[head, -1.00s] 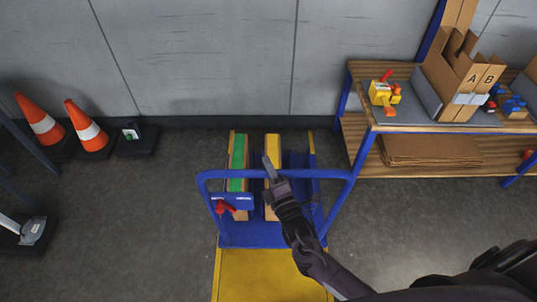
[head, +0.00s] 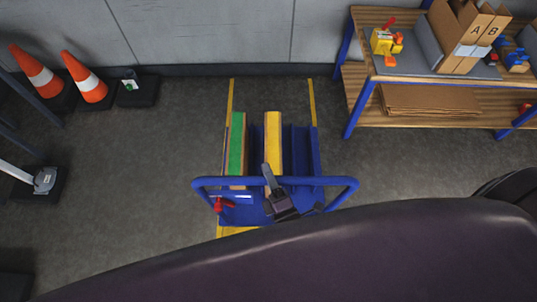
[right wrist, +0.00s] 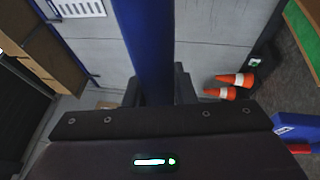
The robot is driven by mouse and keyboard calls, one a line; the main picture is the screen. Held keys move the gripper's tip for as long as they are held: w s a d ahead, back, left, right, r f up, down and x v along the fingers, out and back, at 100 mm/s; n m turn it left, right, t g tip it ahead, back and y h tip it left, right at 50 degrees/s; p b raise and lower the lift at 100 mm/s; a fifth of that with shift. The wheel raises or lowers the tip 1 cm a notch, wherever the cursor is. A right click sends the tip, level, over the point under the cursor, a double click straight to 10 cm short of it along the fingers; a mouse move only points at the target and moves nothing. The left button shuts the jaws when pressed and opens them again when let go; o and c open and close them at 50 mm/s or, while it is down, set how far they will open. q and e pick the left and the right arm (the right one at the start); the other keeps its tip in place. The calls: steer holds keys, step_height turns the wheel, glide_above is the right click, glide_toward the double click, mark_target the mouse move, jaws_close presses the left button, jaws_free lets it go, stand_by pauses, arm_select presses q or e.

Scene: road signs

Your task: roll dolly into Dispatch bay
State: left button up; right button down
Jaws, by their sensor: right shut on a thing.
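The blue dolly (head: 335,181) stands upright in front of me, with a green-topped block (head: 236,145) and a yellow-topped block (head: 273,140) on it. Empty blue slots show to their right. My right gripper (head: 269,180) is shut on the dolly's blue handle bar; the right wrist view shows the bar (right wrist: 148,45) between its fingers. Yellow floor lines (head: 312,100) run from the wall along both sides of the dolly, with yellow floor (head: 236,232) below the handle. I cannot read any bay name. My left gripper is not in view.
Orange cones (head: 84,78) and a dark base (head: 137,90) stand at the left. A wooden bench (head: 420,77) with blue legs stands at the right. The grey wall (head: 210,30) closes off the back. Bare floor lies between the dolly and the wall.

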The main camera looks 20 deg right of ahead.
steer(key=shift+s+a, duration=0.2)
steer(key=shift+s, duration=0.55)
steer(key=shift+s+a, duration=0.2)
steer(key=shift+s, duration=0.5)
steer(key=c, duration=1.2)
jaws_free()
steer(key=a+b+v, duration=0.1)
steer(key=v, duration=0.6)
steer(key=shift+s+d+f+b, duration=0.15)
steer(key=shift+s+d+b, duration=0.25)
steer(key=shift+d, duration=0.15)
